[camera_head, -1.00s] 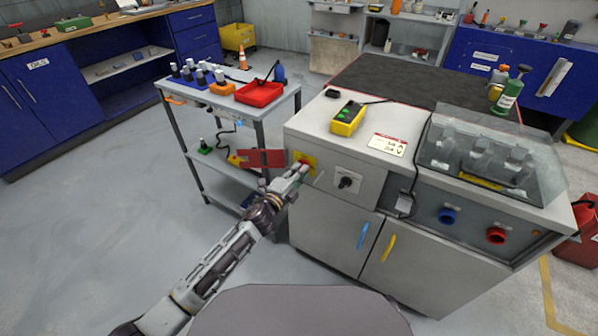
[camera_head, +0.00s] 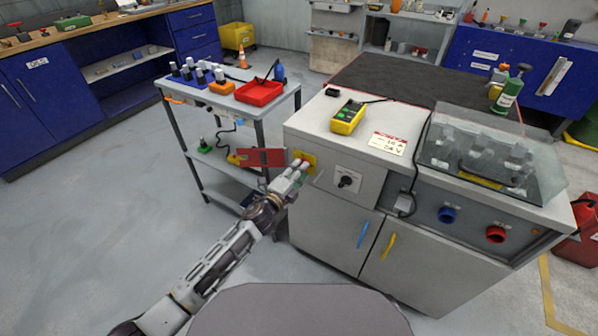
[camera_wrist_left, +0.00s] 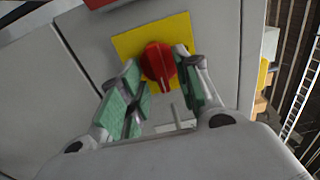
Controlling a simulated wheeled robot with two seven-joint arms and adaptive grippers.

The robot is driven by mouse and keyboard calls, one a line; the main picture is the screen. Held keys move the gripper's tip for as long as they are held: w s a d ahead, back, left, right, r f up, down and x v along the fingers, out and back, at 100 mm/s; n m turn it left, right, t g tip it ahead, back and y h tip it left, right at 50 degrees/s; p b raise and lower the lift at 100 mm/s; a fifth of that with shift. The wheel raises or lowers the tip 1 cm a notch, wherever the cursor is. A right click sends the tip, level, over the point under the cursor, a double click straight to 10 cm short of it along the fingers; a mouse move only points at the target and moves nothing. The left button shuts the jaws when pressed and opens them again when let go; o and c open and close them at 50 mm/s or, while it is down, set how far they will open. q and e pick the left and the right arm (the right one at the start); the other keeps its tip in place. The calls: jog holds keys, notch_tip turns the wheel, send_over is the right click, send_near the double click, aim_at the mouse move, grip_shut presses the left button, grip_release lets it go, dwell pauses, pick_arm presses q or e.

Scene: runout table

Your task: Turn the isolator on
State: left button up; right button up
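The isolator is a red rotary knob (camera_wrist_left: 158,62) on a square yellow plate (camera_wrist_left: 124,46). In the head view its yellow plate (camera_head: 311,158) is on the left part of the grey machine's front. The knob's grip bar points roughly down in the wrist view. My left gripper (camera_wrist_left: 157,72) is open, with one green-padded finger on each side of the knob. A gap shows on the left side; the right fingertip is very close, and I cannot tell if it touches. In the head view my left gripper (camera_head: 296,172) partly covers the knob. My right gripper is not in view.
A red panel (camera_head: 262,157) is just left of the isolator. A black selector switch (camera_head: 346,181) is to its right. A yellow button box (camera_head: 347,118) lies on the machine top. A trolley (camera_head: 222,106) with a red tray stands to the left. Open floor lies at left.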

pick_arm(q)
jog(key=v, duration=1.2)
dwell(0.7)
dwell(0.7)
